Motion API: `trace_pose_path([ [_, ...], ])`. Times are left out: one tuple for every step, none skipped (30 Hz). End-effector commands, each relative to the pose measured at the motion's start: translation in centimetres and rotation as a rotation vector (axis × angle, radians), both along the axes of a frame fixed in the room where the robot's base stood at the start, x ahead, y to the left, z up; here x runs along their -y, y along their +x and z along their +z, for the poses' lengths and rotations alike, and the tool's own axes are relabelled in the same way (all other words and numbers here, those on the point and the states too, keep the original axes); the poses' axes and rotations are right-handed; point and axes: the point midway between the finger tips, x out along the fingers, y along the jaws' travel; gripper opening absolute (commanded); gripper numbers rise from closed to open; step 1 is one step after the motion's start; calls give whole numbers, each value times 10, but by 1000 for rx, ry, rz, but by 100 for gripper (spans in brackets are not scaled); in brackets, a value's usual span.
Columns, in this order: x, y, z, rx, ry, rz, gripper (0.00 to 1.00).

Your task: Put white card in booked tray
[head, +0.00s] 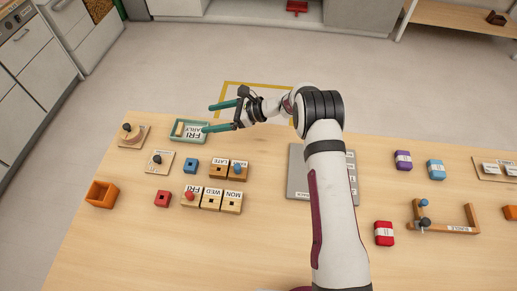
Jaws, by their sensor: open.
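A white card printed "FRI EARLY" (195,131) lies inside a shallow green-rimmed tray (174,137) at the back left of the table. A small tan piece (179,128) is beside the card's lettering. My gripper (207,118) is open, its two teal fingers pointing left. The lower finger overlaps the tray's right edge in the head view; I cannot tell its height or whether it touches. Nothing shows between the fingers. I see no readable "booked" label.
Wooden day blocks (212,199), several coloured cubes and an orange box (101,194) stand in front of the tray. A grey board (300,180) is partly hidden by my arm. Purple, blue and red blocks (384,234) and a wooden bracket (450,229) are to the right.

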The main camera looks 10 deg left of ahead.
Motion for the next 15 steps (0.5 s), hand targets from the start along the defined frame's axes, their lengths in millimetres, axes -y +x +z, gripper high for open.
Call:
trace_pose_path([
  [1,-1,5,9,-5,6,91],
  [3,-2,12,22,-13,18,91],
  [8,-7,26,49,-33,43,91],
  [14,-13,40,79,-56,70,91],
  [22,-22,57,115,-85,105,91],
  [35,-37,82,169,-131,158,91],
  [47,-52,99,213,-172,204,91],
  [60,-69,116,257,-215,251,91],
  [79,-95,137,315,-276,314,91],
  [93,-116,150,359,-323,363,91],
  [109,-138,161,402,-374,413,91],
  [131,-170,173,458,-444,481,91],
  [147,-194,179,497,-498,531,91],
  [163,-218,182,532,-552,580,91],
  [184,-248,184,574,-621,644,91],
])
